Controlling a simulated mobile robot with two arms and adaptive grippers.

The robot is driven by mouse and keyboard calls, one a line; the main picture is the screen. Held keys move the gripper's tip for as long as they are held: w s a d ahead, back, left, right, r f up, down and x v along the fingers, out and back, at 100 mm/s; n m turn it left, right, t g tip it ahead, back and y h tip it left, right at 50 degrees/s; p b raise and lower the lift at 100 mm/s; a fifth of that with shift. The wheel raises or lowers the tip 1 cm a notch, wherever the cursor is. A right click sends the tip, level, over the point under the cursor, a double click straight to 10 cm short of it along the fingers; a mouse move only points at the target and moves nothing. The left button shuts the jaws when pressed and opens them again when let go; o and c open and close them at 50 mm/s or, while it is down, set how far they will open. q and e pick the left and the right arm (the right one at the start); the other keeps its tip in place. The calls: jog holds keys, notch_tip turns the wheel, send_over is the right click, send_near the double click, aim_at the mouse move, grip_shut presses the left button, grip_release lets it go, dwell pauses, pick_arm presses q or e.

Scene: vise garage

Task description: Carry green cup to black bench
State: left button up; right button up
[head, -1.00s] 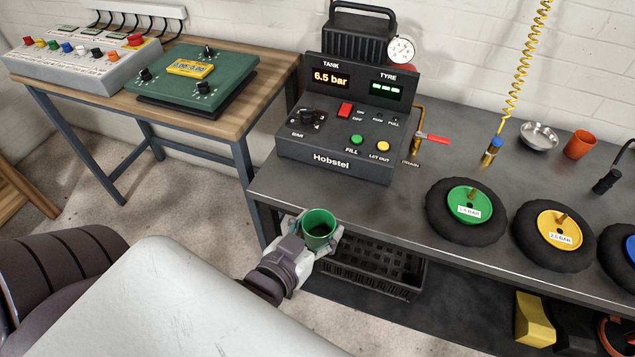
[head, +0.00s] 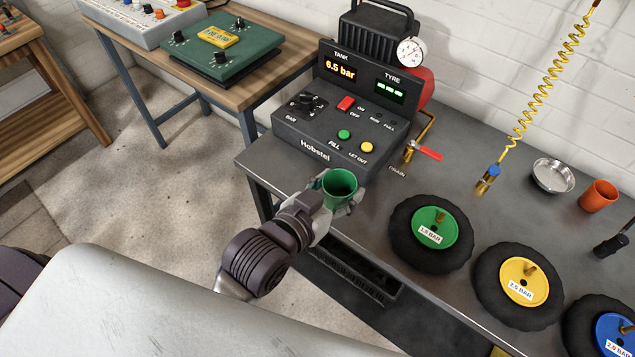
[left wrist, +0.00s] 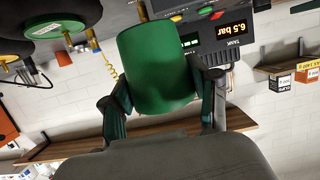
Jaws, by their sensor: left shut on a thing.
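The green cup (head: 339,188) is upright in my left gripper (head: 335,200), whose fingers close around its sides. In the head view the cup appears over the front edge of the black bench (head: 385,175), just in front of the Hobstel console. I cannot tell how high it is above the bench top. The cup (left wrist: 158,68) also shows in the left wrist view, between the two fingers of my left gripper (left wrist: 165,100). My right gripper is not in view.
The Hobstel console (head: 335,120) stands on the bench behind the cup. Green (head: 430,233) and yellow (head: 519,282) hubbed wheels lie to the right. A metal bowl (head: 553,177) and orange cup (head: 598,195) are farther back. Bare bench top lies between console and green wheel.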

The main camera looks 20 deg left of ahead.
pick_arm(q)
jog(key=shift+w+a+f, duration=0.25)
jog(key=shift+w+a, duration=0.05)
jog(key=shift+w, duration=0.3)
jog(key=w+a+f, duration=0.4)
jog(key=w, duration=0.1)
jog(key=w+a+f, duration=0.2)
jog(key=w, duration=0.1)
notch_tip(320, 180, down, 4)
jog(key=shift+a+r, duration=0.1)
jog(key=shift+f, duration=0.2)
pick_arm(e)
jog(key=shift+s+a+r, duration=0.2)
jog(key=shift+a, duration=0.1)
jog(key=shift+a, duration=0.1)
pick_arm(q)
jog(key=shift+f, duration=0.15)
jog(key=o, duration=1.1)
jog(key=shift+o, duration=0.2)
